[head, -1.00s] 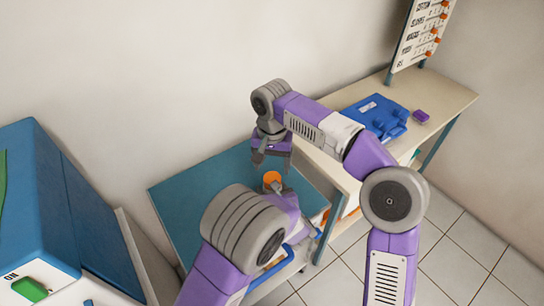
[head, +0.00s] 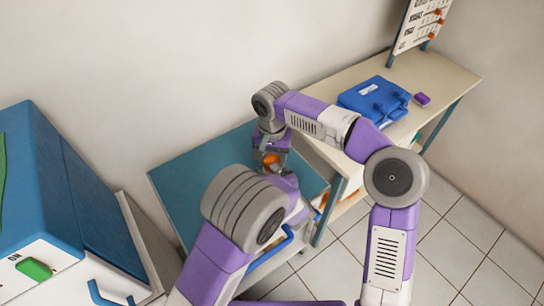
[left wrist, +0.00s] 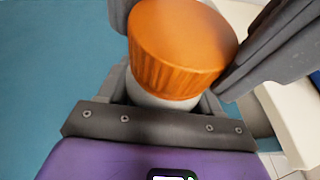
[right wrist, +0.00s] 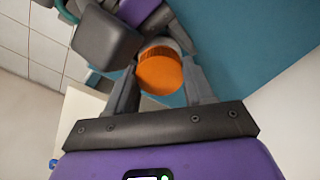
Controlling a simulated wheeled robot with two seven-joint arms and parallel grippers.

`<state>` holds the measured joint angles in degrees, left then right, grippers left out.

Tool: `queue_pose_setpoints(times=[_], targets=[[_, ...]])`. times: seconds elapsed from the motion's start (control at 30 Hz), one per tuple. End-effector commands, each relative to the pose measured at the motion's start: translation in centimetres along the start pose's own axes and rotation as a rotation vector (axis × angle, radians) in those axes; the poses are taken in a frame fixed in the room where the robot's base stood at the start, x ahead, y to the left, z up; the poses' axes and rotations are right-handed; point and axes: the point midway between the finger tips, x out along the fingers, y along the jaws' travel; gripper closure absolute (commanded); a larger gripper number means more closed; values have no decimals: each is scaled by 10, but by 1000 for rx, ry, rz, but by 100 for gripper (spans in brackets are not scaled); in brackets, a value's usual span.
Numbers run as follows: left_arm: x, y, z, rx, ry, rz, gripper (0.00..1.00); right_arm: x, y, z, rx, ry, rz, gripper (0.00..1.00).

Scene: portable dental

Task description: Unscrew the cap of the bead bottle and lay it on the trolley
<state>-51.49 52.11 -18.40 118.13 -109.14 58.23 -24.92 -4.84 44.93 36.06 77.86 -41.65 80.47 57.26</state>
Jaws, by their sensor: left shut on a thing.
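The bead bottle has a ribbed orange cap (head: 270,160) and a white body (left wrist: 160,97). It stands upright over the teal trolley top (head: 195,180). My left gripper (left wrist: 165,100) is shut on the white body, below the cap. My left arm hides much of the bottle in the head view. My right gripper (right wrist: 160,75) is open, pointing down, with its fingers on either side of the cap (right wrist: 160,73). The cap sits on the bottle. I cannot tell whether the right fingers touch it.
A cream bench (head: 445,72) beside the trolley holds a blue case (head: 372,100) and a small purple block (head: 422,99). A blue-and-white cabinet (head: 80,210) stands at the left. The trolley top is bare left of the bottle.

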Motion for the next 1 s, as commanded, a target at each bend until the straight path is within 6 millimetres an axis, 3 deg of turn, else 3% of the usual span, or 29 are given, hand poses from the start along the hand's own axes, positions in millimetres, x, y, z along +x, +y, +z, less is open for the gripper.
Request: queue_pose_setpoints(times=[0.03,0.1,0.27,0.8,1.0], targets=[[0,-1,0,0,-1,-2,100,0,-1,0,-1,1,-2,74],[0,-1,0,1,-1,-2,100,0,-1,0,-1,1,-2,84],[0,-1,0,1,-1,-2,100,-1,-1,0,-53,1,-2,85],[-1,-1,0,1,-1,-3,100,-2,-1,1,-962,3,-3,85],[-1,-1,0,1,-1,-4,100,-2,-1,1,-1145,2,-3,85]])
